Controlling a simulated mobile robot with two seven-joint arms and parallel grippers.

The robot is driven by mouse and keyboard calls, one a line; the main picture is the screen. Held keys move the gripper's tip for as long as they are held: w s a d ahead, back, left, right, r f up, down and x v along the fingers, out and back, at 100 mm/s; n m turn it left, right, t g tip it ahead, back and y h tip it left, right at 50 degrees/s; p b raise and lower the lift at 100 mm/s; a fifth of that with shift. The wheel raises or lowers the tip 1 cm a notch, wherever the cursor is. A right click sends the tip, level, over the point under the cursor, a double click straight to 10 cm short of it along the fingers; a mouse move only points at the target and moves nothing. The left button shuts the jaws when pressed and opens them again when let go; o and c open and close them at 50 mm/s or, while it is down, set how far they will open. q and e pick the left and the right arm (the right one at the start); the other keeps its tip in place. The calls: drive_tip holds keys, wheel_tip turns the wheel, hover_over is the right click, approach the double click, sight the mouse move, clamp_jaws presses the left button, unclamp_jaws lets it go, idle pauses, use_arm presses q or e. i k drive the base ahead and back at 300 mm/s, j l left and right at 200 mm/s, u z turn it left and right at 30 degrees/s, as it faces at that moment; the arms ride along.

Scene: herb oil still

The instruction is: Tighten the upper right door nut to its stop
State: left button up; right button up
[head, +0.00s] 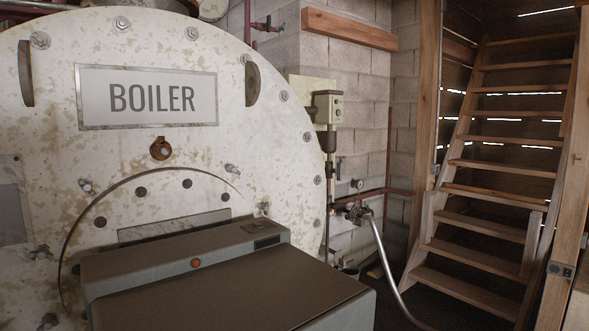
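The round boiler front (270,140) fills the left of the head view, off-white with worn, stained paint. Low on it is a round door (210,182) with a curved upper edge, partly hidden by a dark grey housing (200,255). At the door's upper right is a small metal wing-type nut (232,168), standing out from the boiler face. A similar nut (264,208) is lower right, just above the housing. Another nut (86,185) is at the upper left. How tight any of them is cannot be told. Neither of my grippers is in view.
A BOILER sign (148,97) and a rusty round fitting (160,149) are above the door. The housing juts forward below it. To the right are a control box (328,107), a valve with a hose (360,213) and wooden stairs (500,165).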

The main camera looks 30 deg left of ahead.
sight(229, 168)
drive_tip(key=i+l+z, duration=0.15)
drive_tip(key=i+z, duration=0.2)
drive_tip(key=i, duration=0.15)
drive_tip(key=i+z, duration=0.35)
drive_tip(key=i, duration=1.35)
drive_tip(key=i+u, duration=0.45)
drive_tip(key=i+l+u, duration=0.2)
drive_tip(key=i+u, duration=0.35)
drive_tip(key=u, duration=0.25)
drive_tip(key=i+l+u, duration=0.1)
drive_tip(key=u, duration=0.25)
drive_tip(key=i+l+u, duration=0.1)
drive_tip(key=u, duration=0.3)
drive_tip(key=i+l, duration=0.05)
drive_tip(key=i, duration=0.05)
